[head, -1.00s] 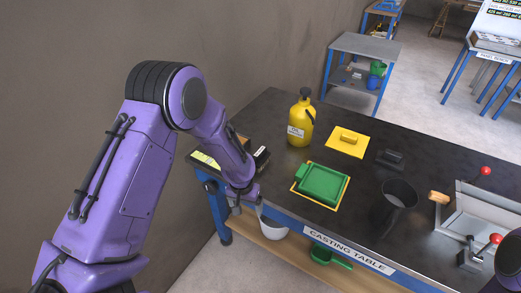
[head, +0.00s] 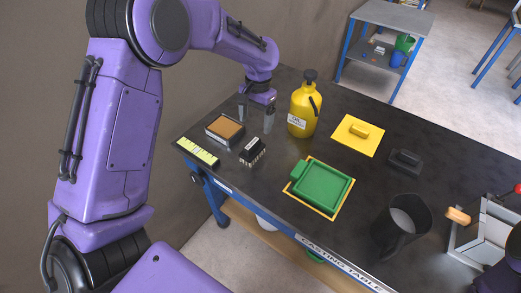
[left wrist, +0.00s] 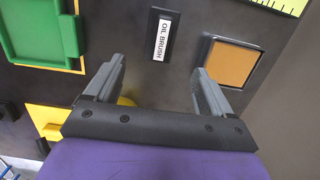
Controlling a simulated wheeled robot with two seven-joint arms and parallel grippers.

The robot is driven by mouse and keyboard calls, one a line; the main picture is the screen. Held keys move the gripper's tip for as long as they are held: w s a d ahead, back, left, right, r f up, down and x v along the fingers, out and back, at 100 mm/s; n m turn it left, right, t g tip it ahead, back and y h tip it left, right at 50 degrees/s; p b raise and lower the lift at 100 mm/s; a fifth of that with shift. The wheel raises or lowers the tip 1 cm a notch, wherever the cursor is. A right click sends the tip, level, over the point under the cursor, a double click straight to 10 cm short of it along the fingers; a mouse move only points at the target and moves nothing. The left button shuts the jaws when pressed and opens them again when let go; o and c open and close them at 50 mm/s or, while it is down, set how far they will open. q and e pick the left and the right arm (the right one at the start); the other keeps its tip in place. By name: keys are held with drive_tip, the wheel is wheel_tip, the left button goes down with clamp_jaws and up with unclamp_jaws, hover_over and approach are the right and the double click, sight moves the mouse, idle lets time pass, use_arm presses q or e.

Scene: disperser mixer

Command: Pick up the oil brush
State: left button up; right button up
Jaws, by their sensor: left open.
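The oil brush (head: 252,151) is a small black block with pale bristles along its lower edge, lying on the black casting table. In the left wrist view the oil brush (left wrist: 162,36) shows its white label reading OIL BRUSH, ahead of the fingers. My left gripper (head: 256,118) is open and empty, above the table behind the brush and left of the yellow bottle. In the left wrist view the open fingers (left wrist: 160,85) point toward the table, with the brush apart from them. My right gripper is not in view.
A tan pad in a dark frame (head: 225,130) and a yellow-green scale strip (head: 198,151) lie left of the brush. The yellow oil bottle (head: 304,108) stands close to my left gripper. A green tray (head: 322,187) and a dark jug (head: 401,226) are to the right.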

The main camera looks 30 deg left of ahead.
sight(252, 143)
use_arm(q)
drive_tip(key=shift+s+f+b, duration=0.15)
drive_tip(key=shift+f+b, duration=0.15)
drive_tip(key=shift+f, duration=0.3)
drive_tip(key=shift+s+f, duration=0.1)
drive_tip(key=shift+s, duration=0.15)
wheel_tip(252, 143, down, 5)
drive_tip(key=shift+f, duration=0.2)
drive_tip(key=f, duration=0.1)
drive_tip(key=s+f+p, duration=0.1)
drive_tip(key=f, duration=0.2)
drive_tip(key=shift+s+a+f+p, duration=0.1)
drive_tip(key=shift+s+f+p, duration=0.15)
drive_tip(key=shift+s+p, duration=0.15)
drive_tip(key=shift+w+f, duration=0.1)
drive_tip(key=shift+f, duration=0.15)
drive_tip(key=shift+r, duration=0.1)
drive_tip(key=c, duration=1.1)
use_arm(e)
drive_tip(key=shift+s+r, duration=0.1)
